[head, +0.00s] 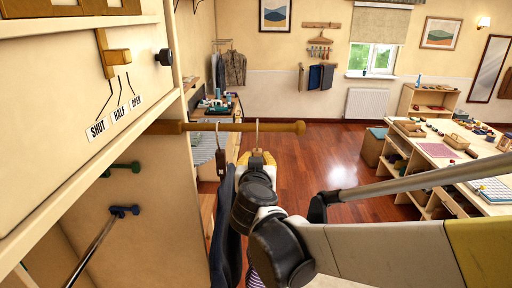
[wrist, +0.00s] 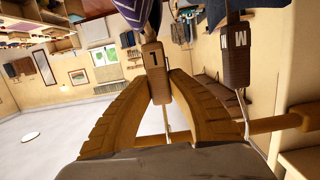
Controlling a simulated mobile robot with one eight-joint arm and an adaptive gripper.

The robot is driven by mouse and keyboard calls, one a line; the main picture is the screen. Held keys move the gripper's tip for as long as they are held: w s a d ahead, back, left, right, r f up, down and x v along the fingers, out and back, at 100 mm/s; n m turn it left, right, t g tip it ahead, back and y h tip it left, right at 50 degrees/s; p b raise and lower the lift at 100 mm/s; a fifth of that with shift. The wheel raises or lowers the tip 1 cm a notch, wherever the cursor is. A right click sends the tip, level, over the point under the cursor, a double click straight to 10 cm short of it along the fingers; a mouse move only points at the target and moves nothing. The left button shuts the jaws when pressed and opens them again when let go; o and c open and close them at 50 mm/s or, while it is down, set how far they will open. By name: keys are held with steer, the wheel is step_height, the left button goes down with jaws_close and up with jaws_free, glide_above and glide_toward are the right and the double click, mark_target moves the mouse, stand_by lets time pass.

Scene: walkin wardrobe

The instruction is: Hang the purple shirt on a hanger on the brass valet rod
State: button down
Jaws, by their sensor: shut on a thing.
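My gripper (head: 262,160) is shut on the tag block marked L (wrist: 154,65) at the neck of a hanger. A purple patterned shirt (wrist: 135,10) hangs from this hanger; in the head view my arm hides most of it. The hanger's thin hook (head: 257,128) overlaps the brass valet rod (head: 275,127) near its knobbed end. I cannot tell whether the hook bears on the rod. The rod also shows behind my fingers in the wrist view (wrist: 272,124).
A dark garment (head: 225,215) hangs on the rod just left of my gripper; its tag (wrist: 236,55) reads M. The wardrobe panel with a SHUT, HALF, OPEN lever (head: 119,57) stands at left. A cluttered table (head: 440,150) is at right; floor between is clear.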

steer(key=shift+f+b, duration=0.3)
steer(key=shift+b, duration=0.05)
stand_by(0.3)
